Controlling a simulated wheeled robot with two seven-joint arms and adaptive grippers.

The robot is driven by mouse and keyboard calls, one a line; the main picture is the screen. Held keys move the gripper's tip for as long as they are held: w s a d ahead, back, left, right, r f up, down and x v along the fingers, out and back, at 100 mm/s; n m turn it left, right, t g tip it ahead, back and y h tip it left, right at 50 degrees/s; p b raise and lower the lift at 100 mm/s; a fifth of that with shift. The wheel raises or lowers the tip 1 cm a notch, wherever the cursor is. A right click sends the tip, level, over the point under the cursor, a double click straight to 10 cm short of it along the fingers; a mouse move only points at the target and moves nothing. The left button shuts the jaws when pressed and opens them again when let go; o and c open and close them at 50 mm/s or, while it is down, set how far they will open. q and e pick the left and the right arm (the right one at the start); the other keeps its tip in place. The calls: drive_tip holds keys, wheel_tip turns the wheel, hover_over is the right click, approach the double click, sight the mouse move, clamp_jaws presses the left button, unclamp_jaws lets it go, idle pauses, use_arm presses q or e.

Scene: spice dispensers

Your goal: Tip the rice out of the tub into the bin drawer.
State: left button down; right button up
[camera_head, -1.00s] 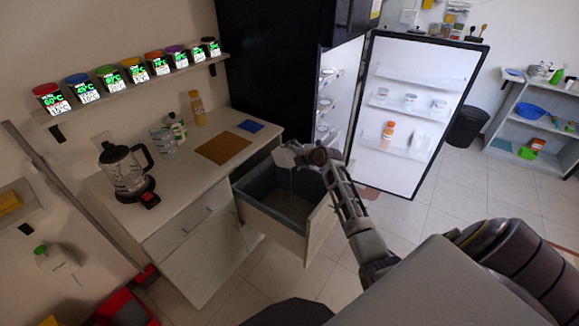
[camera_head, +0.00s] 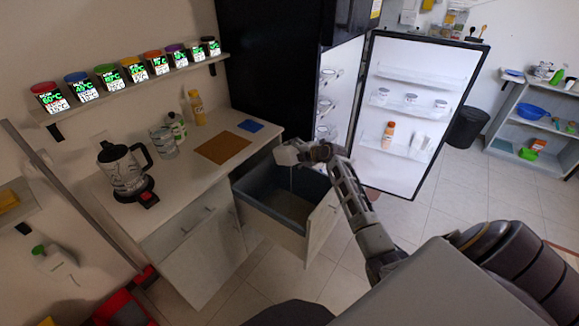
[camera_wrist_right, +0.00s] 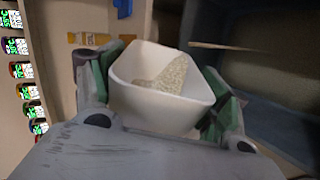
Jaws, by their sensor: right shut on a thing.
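The white tub (camera_head: 286,155) is over the far part of the open bin drawer (camera_head: 262,217), above its grey-blue liner. My right gripper (camera_head: 302,153) is shut on the tub. In the right wrist view the tub (camera_wrist_right: 150,105) sits between the two fingers of the right gripper (camera_wrist_right: 160,92), its open top in sight. Pale rice (camera_wrist_right: 168,76) lies inside, heaped toward the far wall. The head view is too small to tell the tub's exact tilt. The drawer's floor is partly visible. My left gripper is not in view.
The counter left of the drawer holds a blender (camera_head: 124,172), a glass jar (camera_head: 164,142), bottles and a brown board (camera_head: 222,148). The open fridge door (camera_head: 410,150) stands behind my right arm. Spice dispensers line the wall shelf (camera_head: 130,88).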

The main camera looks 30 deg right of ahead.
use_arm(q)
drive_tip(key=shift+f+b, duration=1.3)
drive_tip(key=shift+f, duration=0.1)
use_arm(e)
drive_tip(key=shift+w+d+m+y, duration=0.1)
drive_tip(key=shift+d+m+y, duration=0.5)
drive_tip(key=shift+d+y, duration=0.15)
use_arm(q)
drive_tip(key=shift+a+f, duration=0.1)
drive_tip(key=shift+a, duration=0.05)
use_arm(e)
drive_tip(key=shift+d+b, duration=0.25)
drive_tip(key=shift+b, duration=0.2)
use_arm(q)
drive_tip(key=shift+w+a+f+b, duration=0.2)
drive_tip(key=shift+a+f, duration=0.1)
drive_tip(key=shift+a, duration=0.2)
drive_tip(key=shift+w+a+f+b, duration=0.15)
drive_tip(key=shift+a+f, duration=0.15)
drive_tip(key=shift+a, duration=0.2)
use_arm(e)
drive_tip(key=shift+d+m+y, duration=0.1)
drive_tip(key=shift+m+y, duration=0.15)
drive_tip(key=shift+m, duration=0.05)
